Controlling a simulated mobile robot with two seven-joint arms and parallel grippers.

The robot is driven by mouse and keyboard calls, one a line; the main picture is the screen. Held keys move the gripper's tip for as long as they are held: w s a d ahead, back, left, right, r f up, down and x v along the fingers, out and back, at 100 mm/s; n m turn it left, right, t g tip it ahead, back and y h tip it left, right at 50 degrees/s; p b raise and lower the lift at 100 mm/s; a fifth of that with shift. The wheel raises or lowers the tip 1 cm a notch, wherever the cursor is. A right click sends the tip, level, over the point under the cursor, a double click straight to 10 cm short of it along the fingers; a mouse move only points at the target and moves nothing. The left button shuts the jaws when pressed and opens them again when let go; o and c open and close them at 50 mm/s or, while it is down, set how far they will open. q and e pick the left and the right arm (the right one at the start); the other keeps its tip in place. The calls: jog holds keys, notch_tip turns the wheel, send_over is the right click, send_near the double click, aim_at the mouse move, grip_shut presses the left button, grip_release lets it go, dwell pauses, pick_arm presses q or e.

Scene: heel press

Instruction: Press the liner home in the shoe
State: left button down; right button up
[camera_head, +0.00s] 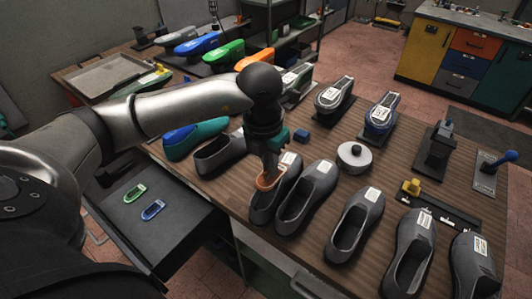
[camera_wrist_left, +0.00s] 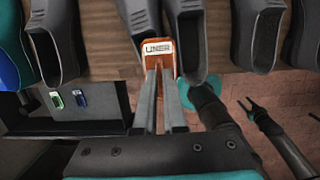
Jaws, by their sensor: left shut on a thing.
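My left gripper (camera_head: 270,165) is shut on an orange liner (camera_head: 267,181). In the left wrist view the left gripper's fingertips (camera_wrist_left: 158,66) meet the liner (camera_wrist_left: 143,52), which carries a white printed label. The grey shoe (camera_head: 262,211) with a white label is directly below and behind the liner. The liner is at the shoe's opening, over its inside; how deep it sits is hidden by the fingers. In the left wrist view a dark forked part that looks like my right gripper (camera_wrist_left: 254,106) shows small over the floor; its jaw state is unclear.
Several more grey shoes (camera_head: 307,200) stand close to the right along the table edge. A teal shoe (camera_head: 205,137) stands to the left.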

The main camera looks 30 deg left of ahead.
aim_at(266, 177)
pick_arm(q)
jog(key=shift+a+r+n, duration=0.1)
jog(key=shift+a+n, duration=0.35)
jog(key=shift+n, duration=0.55)
jog(key=shift+a+n, duration=0.1)
jog(key=shift+n, duration=0.2)
jog(key=shift+f+b, duration=1.65)
jog(key=shift+f, duration=1.05)
notch_tip(266, 177, down, 5)
jog(key=b, duration=0.4)
jog(key=shift+r, duration=0.1)
jog(key=c, duration=0.9)
grip_release()
jog(key=shift+r, duration=0.1)
